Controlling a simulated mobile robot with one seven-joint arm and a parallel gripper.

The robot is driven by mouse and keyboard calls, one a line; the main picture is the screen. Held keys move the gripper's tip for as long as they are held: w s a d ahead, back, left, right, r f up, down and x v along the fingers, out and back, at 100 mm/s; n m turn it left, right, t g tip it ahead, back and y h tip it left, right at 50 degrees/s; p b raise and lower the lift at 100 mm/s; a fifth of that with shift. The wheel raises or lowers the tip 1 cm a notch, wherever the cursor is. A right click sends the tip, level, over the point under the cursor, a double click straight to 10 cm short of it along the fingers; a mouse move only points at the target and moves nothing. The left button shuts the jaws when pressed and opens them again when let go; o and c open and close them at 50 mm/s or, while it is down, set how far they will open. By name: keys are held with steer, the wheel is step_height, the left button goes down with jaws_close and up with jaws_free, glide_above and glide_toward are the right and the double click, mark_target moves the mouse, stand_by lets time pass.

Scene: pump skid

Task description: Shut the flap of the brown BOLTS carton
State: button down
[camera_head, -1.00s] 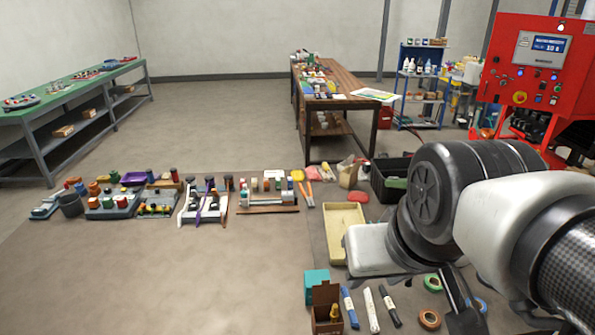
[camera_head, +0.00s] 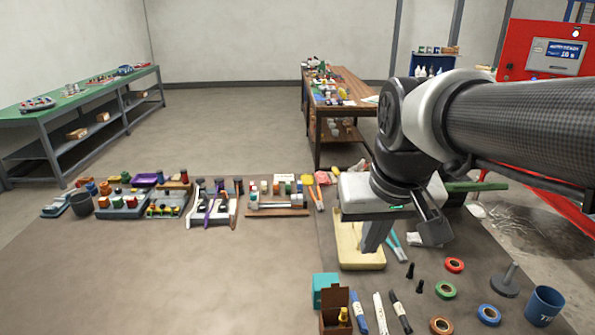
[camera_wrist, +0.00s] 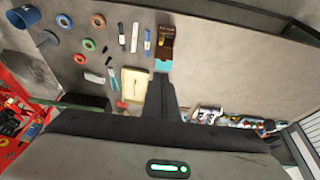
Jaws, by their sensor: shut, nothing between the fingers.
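The brown carton (camera_head: 334,325) stands on the floor mat at the bottom of the head view, cut by the frame edge. Its flap (camera_head: 335,297) stands up, open, and something yellow shows inside. The carton also appears at the top of the wrist view (camera_wrist: 166,52), against the teal box; I cannot read its lettering. My gripper (camera_head: 371,243) is shut and empty, its fingers pointing down above the cream tray, apart from the carton and to its upper right in the head view. In the wrist view, the fingers (camera_wrist: 161,83) reach up the picture toward the teal box.
A teal box (camera_head: 324,288) stands directly behind the carton. Markers (camera_head: 380,314) lie to its right, then tape rolls (camera_head: 446,290) and a blue mug (camera_head: 544,305). The cream tray (camera_head: 360,258) lies behind. Floor left of the carton is clear.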

steer(key=g+b, duration=0.2)
steer(key=b, duration=0.1)
glide_above(335, 295)
steer(key=s, duration=0.3)
step_height(335, 295, down, 8)
steer(key=w+f+g+b, duration=0.1)
steer(key=w+f+b, duration=0.1)
steer(key=w+f, duration=0.7)
step_height(335, 295, down, 10)
steer(key=shift+a+r+b, duration=0.1)
steer(key=shift+b, duration=0.2)
steer(key=s, duration=0.1)
steer(key=s+r, duration=0.1)
steer(key=shift+s, duration=0.3)
steer(key=shift+s+r, duration=0.15)
steer(key=shift+s, duration=0.4)
